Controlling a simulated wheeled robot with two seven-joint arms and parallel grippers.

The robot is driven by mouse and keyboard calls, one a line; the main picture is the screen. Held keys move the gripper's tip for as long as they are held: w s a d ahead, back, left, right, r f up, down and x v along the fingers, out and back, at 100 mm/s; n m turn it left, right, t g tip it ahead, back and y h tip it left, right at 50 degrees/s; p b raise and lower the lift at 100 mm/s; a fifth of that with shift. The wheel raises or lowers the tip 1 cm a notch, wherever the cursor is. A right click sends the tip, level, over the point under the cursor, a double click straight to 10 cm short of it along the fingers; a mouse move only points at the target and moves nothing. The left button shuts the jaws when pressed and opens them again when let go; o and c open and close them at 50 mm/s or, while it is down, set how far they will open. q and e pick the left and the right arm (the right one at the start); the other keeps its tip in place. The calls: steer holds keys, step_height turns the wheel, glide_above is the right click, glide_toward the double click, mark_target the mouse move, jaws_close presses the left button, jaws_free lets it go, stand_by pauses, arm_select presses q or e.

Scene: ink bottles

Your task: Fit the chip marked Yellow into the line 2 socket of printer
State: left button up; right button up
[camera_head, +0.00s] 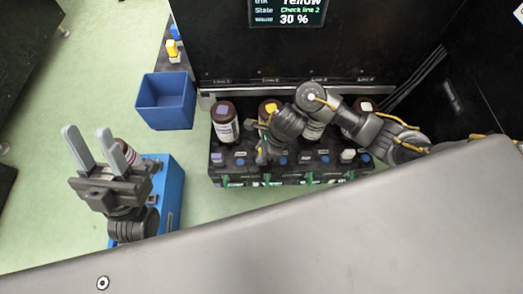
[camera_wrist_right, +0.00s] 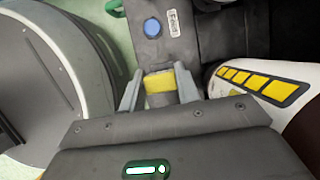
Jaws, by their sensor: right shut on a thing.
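The yellow chip (camera_wrist_right: 160,88) is between the fingers of my right gripper (camera_wrist_right: 159,78), which is shut on it in the right wrist view. In the head view my right gripper (camera_head: 263,152) is at the front of the printer's bottle row, near the second bottle (camera_head: 268,109) from the left. The line 2 socket is hidden by the gripper; I cannot tell whether the chip is in it. The printer's screen (camera_head: 287,12) reads Yellow, Check line 2, 30 %. My left gripper (camera_head: 88,132) is open and empty at the left.
A blue bin (camera_head: 166,103) stands left of the printer (camera_head: 285,55). A blue tray (camera_head: 172,185) with a bottle (camera_head: 127,150) is beside my left gripper. Other bottles (camera_head: 225,122) stand in the row. A yellow-and-white item (camera_head: 172,50) is behind the bin.

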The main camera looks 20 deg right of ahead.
steer(key=shift+f, duration=0.2)
steer(key=shift+f+b, duration=0.3)
steer(key=shift+b, duration=0.3)
steer(key=shift+f, duration=0.1)
steer(key=shift+f+b, duration=0.3)
steer(key=shift+b, duration=0.2)
steer(key=shift+f+b, duration=0.1)
steer(key=shift+b, duration=0.2)
stand_by(0.3)
steer(key=o, duration=1)
steer(key=shift+o, duration=0.2)
